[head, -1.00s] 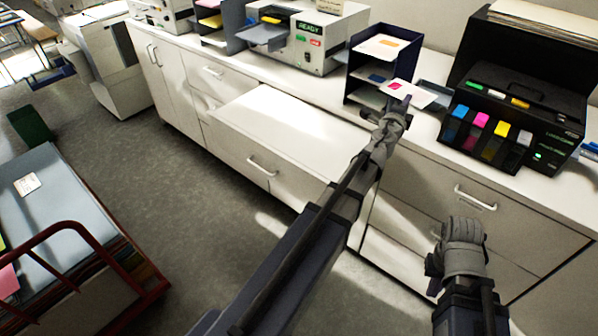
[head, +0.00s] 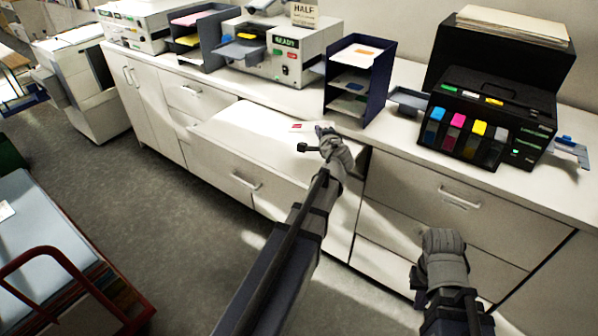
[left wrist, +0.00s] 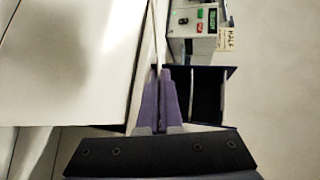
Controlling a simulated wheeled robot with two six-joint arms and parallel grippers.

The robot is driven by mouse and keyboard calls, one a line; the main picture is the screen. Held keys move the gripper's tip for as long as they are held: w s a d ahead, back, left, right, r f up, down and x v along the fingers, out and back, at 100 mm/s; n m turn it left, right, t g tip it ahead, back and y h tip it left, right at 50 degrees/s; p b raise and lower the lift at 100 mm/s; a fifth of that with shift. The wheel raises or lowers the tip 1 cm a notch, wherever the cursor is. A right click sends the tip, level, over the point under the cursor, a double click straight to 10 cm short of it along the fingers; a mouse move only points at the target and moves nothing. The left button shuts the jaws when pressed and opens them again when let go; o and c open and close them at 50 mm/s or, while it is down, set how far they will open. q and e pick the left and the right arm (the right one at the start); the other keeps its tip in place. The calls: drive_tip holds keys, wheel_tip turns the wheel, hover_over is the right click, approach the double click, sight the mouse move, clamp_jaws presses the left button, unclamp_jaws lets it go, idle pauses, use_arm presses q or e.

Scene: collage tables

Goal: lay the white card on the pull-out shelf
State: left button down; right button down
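The white card (head: 303,127) with a small red mark shows just beyond my left gripper (head: 320,131), over the right end of the white pull-out shelf (head: 245,132). In the left wrist view, the two purple fingers of my left gripper (left wrist: 160,78) are closed together on the card, which appears as a thin edge-on strip (left wrist: 158,45). The shelf (left wrist: 70,60) fills the left side there. I cannot tell whether the card touches it. My right gripper (head: 442,244) is low in front of the drawers; its fingers are hidden.
A dark tray rack (head: 376,98) stands on the counter right behind the left gripper. A black printer (head: 495,125) with coloured cartridges is further right, a machine reading READY (head: 312,56) behind the shelf. The shelf top is clear. A red-framed cart (head: 150,290) stands lower left.

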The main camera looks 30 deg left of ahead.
sight(306, 175)
use_arm(q)
drive_tip(key=s+a+f+g, duration=0.1)
drive_tip(key=s+a+f+n+g, duration=0.1)
drive_tip(key=s, duration=0.1)
drive_tip(key=shift+s+a+f, duration=0.1)
drive_tip(key=shift+a+f, duration=0.15)
drive_tip(key=shift+f, duration=0.1)
drive_tip(key=shift+b, duration=0.3)
wheel_tip(306, 175, down, 10)
drive_tip(key=b, duration=1)
drive_tip(key=c, duration=1.2)
unclamp_jaws()
drive_tip(key=shift+c, duration=0.2)
drive_tip(key=shift+p+v, duration=1.5)
drive_tip(key=shift+v, duration=2.55)
